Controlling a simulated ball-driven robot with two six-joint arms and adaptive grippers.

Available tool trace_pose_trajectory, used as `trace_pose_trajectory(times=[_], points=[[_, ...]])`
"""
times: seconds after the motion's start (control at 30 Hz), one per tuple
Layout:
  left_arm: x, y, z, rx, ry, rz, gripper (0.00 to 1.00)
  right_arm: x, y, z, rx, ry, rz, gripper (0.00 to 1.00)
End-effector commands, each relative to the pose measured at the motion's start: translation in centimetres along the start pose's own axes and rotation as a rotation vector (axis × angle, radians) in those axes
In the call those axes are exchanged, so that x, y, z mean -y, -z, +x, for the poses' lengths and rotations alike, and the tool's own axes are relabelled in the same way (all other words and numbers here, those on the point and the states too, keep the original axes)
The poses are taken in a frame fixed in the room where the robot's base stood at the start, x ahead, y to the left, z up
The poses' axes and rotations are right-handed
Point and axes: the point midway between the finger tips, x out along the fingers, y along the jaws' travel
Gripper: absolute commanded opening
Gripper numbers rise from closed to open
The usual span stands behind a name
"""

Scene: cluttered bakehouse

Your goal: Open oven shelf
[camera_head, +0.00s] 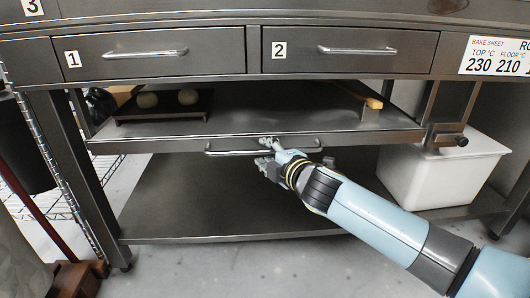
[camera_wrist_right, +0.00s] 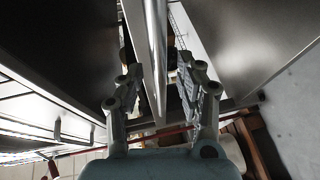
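The oven shelf (camera_head: 240,128) is a flat dark metal sheet below the two numbered drawers. A pale bar handle (camera_head: 225,152) runs along its front edge and also shows in the wrist view (camera_wrist_right: 156,50). My right gripper (camera_head: 266,152) is at the middle of this handle, one finger above the bar and one below. In the wrist view my right gripper (camera_wrist_right: 158,90) has its fingers spread apart, with the bar running between them. Contact with the bar is not clear. My left gripper is not in view.
Drawer 1 (camera_head: 130,64) and drawer 2 (camera_head: 350,64) are above, both shut. A dark tray (camera_head: 150,113) with pale round balls sits on the shelf's left. A white bin (camera_head: 450,174) stands at right below. The lower shelf (camera_head: 200,205) looks mostly bare.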

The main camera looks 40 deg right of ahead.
Motion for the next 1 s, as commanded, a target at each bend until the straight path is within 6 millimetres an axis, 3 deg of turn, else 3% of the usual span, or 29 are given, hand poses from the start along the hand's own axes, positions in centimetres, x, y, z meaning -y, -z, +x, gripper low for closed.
trace_pose_trajectory(times=[0.13, 0.4, 0.7, 1.0], points=[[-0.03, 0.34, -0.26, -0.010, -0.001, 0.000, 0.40, 0.04, 0.00, 1.05, 0.000, 0.001, 0.001, 0.36], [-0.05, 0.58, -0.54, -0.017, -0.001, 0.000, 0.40, 0.00, 0.01, 1.19, 0.000, 0.000, 0.001, 0.36], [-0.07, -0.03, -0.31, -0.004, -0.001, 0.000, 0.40, 0.02, 0.00, 1.17, 0.000, 0.001, 0.002, 0.00], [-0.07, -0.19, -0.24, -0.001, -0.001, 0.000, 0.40, 0.00, 0.00, 1.16, 0.000, 0.001, 0.002, 0.00]])
